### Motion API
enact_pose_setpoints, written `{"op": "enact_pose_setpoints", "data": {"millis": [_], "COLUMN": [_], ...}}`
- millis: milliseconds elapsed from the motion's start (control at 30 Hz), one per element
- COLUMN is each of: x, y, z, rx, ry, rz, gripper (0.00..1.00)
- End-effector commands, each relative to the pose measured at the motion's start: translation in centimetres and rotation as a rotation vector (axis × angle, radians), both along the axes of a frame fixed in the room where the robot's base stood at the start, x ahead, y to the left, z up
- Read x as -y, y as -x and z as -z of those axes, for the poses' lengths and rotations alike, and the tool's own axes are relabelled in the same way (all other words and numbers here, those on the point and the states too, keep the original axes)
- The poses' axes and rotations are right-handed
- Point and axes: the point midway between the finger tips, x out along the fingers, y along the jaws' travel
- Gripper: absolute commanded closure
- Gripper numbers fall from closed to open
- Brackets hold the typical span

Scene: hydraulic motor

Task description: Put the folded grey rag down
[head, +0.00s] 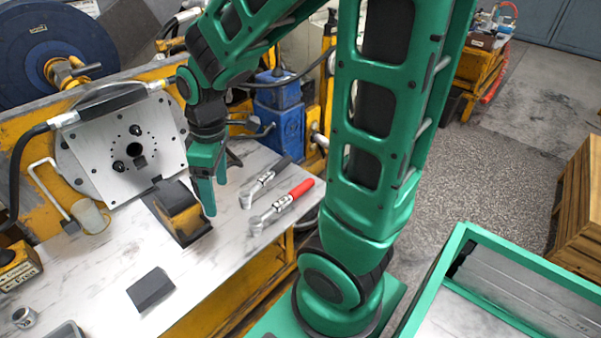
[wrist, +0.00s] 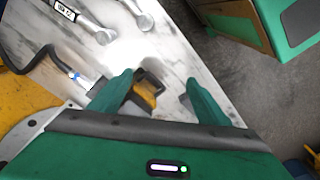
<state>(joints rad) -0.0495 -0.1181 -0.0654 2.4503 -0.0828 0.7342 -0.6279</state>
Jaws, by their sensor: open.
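A dark grey folded rag (head: 150,289) lies flat on the pale worktop (head: 105,262) at the lower left of the head view. My gripper (head: 209,205) is open and empty, above the worktop beside a yellow and black block (head: 181,212), apart from the rag. In the wrist view both fingers of my gripper (wrist: 158,98) are spread, with the yellow and black block (wrist: 150,88) beyond the gap. A small grey patch by the right finger may be the rag; I cannot tell.
Two wrenches, one red-handled (head: 282,202) and one dark-handled (head: 264,182), lie right of my gripper. A small metal cup (head: 25,317) is at the lower left. The worktop around the rag is mostly clear.

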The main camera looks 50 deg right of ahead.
Motion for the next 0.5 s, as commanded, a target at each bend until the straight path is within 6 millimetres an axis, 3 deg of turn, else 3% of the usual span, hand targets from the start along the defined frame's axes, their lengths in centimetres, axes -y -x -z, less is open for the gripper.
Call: {"op": "enact_pose_setpoints", "data": {"millis": [33, 100, 200, 400, 500], "x": [2.6, 5.7, 9.2, 12.4, 12.9], "y": [1.5, 4.1, 8.1, 14.5, 16.1], "z": [-1.2, -2.4, -3.7, -5.1, -5.2], "rx": [-0.002, -0.020, -0.045, -0.087, -0.101], "ry": [0.012, 0.026, 0.034, 0.024, 0.018], "rz": [0.145, 0.359, 0.652, 1.078, 1.184], "gripper": [0.30, 0.30, 0.30, 0.30, 0.30]}}
